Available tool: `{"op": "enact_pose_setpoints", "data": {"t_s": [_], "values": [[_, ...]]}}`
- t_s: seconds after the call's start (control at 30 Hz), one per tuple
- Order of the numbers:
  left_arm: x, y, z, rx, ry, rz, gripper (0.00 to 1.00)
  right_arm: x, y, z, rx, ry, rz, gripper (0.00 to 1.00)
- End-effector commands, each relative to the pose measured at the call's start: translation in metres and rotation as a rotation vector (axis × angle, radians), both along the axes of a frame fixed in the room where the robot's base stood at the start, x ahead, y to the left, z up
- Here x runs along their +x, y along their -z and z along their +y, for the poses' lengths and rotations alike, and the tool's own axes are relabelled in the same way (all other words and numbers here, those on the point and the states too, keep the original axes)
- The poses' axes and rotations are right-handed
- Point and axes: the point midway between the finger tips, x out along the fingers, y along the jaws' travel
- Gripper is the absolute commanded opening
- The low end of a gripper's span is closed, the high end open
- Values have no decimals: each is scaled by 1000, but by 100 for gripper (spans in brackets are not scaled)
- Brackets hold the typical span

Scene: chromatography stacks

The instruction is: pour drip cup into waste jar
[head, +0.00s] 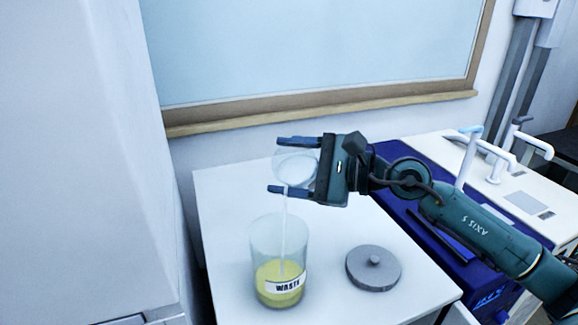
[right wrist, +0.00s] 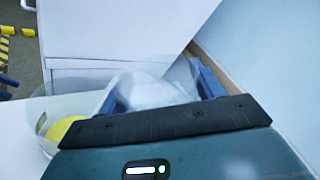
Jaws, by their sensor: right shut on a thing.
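My right gripper (head: 282,165) is shut on the clear drip cup (head: 296,164) above the white table. The cup is tipped, and a thin pale stream runs from it down into the waste jar. The waste jar (head: 280,239) is a clear open cylinder with a "WASTE" label and yellow liquid in its lower part. The cup also shows between the fingers in the right wrist view (right wrist: 150,88), with the yellow of the jar's liquid (right wrist: 62,128) at the left. A grey round lid (head: 373,268) with a knob lies on the table right of the jar. My left gripper is out of view.
The white table (head: 222,215) is otherwise clear around the jar. A dark blue instrument (head: 440,240) stands right of the table, under my right arm. A tall white cabinet (head: 80,170) borders the left.

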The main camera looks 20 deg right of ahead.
Motion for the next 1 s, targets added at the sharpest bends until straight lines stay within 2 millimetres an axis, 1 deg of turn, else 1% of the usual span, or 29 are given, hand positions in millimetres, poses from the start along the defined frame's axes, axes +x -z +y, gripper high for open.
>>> {"op": "enact_pose_setpoints", "data": {"t_s": [0.2,0.5,0.8,1.0], "values": [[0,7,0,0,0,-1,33,-1,-1,1,-52,-1,-59,34],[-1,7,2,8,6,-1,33,-1,-3,1,-63,0,-70,34],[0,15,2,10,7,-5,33,-2,-3,2,-121,0,-133,34],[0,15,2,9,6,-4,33,-2,-4,2,-130,1,-142,34]]}}
